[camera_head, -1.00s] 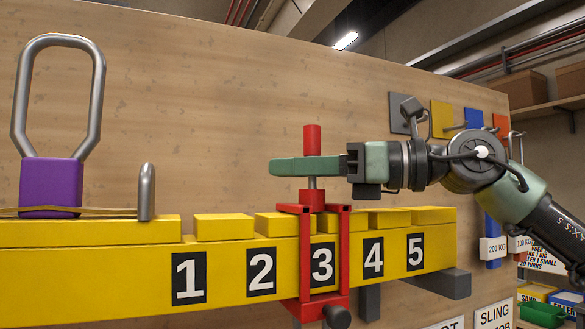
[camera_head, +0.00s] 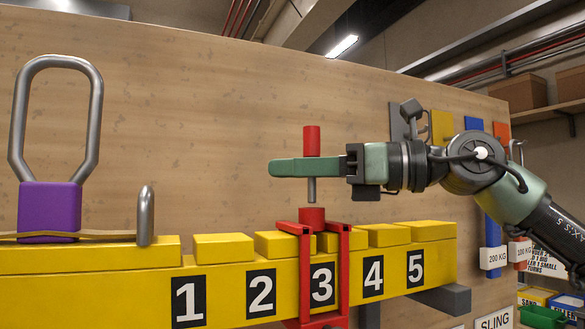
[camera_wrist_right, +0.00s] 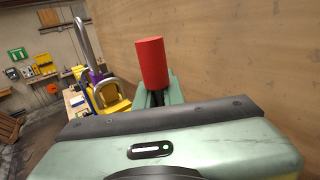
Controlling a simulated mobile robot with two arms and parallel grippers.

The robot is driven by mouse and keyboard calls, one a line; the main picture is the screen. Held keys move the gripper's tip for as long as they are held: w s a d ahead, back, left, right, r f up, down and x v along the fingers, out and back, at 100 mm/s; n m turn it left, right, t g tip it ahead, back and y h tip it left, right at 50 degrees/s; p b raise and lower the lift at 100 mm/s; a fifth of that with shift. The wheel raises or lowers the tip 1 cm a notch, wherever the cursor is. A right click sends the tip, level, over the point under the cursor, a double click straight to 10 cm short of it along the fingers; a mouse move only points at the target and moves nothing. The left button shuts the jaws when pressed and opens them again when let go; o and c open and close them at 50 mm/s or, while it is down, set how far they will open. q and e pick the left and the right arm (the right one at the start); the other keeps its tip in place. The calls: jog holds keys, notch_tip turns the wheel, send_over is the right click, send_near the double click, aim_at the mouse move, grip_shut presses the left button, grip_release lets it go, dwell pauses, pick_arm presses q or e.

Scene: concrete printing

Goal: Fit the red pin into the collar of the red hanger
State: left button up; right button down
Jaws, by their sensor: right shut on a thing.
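The red pin (camera_head: 312,141) has a red cylindrical head and a grey shaft (camera_head: 311,190) pointing down. My right gripper (camera_head: 285,168) is shut on it, and the pin stands upright in the jaws. The red head also shows in the right wrist view (camera_wrist_right: 151,62). The red hanger (camera_head: 343,262) straddles the yellow beam at number 3. Its red collar (camera_head: 312,217) is under the pin. The shaft's lower end shows just above the collar, with a small gap in the picture. Depth alignment is hard to tell. My left gripper is not in view.
The yellow beam (camera_head: 220,290) carries numbers 1 to 5 and several yellow blocks on top. A wooden panel (camera_head: 210,120) stands behind.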

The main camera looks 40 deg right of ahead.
jog(key=shift+f, duration=0.25)
dwell(0.4)
jog(key=shift+w+f+b, duration=0.1)
jog(key=shift+f+b, duration=1.25)
jog(key=shift+b, duration=0.1)
jog(key=shift+r, duration=0.1)
jog(key=shift+r, duration=0.1)
jog(key=shift+r+p, duration=1.45)
jog(key=shift+p, duration=0.1)
jog(key=shift+r, duration=0.1)
